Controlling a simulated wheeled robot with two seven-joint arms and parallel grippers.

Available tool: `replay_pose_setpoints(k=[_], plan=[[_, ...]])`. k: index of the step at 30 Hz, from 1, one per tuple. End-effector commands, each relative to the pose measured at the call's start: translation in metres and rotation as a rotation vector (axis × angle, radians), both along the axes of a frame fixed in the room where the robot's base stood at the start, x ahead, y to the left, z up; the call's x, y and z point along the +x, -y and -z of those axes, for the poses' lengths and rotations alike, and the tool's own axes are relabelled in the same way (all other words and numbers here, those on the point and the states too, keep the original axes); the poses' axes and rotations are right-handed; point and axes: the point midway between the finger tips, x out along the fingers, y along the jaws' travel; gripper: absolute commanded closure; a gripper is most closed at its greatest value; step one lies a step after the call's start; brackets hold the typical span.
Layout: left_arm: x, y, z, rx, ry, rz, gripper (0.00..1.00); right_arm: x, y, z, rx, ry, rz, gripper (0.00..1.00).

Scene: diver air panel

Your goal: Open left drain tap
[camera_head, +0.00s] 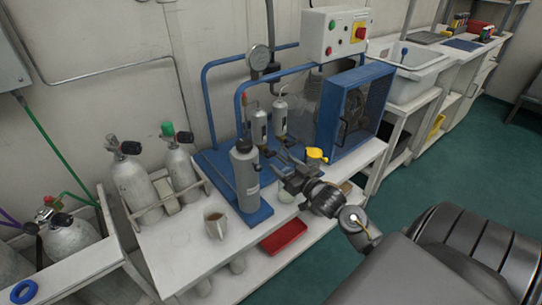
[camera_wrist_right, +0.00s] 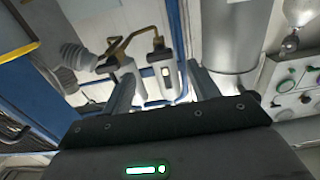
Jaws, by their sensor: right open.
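Two slim grey separator cylinders stand side by side in the blue compressor frame, the left one (camera_head: 258,127) and the right one (camera_head: 280,117). Small dark fittings at their lower ends are too small to tell apart as taps, and I cannot tell the left drain tap's position. My right gripper (camera_head: 277,164) is below and in front of them, beside the tall grey cylinder (camera_head: 246,180). In the right wrist view the jaws (camera_wrist_right: 165,92) are apart and empty, with the two cylinders (camera_wrist_right: 164,72) and brass pipes (camera_wrist_right: 122,48) beyond them. My left gripper is out of view.
A mug (camera_head: 215,226) stands on the bench's front left, and a red tray (camera_head: 283,237) lies below. A yellow part (camera_head: 316,154) is just right of my gripper. The blue guard (camera_head: 355,110) stands at right, the control box (camera_head: 335,32) above. Gas bottles (camera_head: 135,180) stand left.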

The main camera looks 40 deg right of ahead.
Motion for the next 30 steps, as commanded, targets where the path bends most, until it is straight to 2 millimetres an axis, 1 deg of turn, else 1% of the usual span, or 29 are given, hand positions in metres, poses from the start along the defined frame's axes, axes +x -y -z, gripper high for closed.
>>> replay_pose_setpoints(k=[1, 6, 9, 12, 17, 24, 26, 30], plan=[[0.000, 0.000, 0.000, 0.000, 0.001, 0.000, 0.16, 0.011, 0.001, 0.000, 0.000, 0.002, 0.001, 0.40], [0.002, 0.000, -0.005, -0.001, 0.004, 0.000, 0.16, 0.042, 0.001, 0.001, 0.000, 0.000, 0.002, 0.40], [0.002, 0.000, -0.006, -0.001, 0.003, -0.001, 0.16, 0.056, 0.001, 0.001, 0.000, -0.001, 0.001, 0.40], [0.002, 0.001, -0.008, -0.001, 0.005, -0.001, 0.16, 0.066, 0.002, 0.001, 0.000, -0.002, 0.001, 0.40], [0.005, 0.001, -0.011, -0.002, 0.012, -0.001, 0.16, 0.073, 0.002, 0.001, -0.001, -0.003, 0.001, 0.40], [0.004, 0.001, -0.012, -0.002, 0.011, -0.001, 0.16, 0.074, 0.002, 0.001, -0.001, -0.003, 0.001, 0.40], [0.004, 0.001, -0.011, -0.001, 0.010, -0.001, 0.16, 0.073, 0.001, 0.001, -0.001, -0.003, 0.001, 0.47], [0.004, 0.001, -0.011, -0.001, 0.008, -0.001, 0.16, 0.073, 0.001, 0.001, -0.001, -0.003, 0.001, 0.65]])
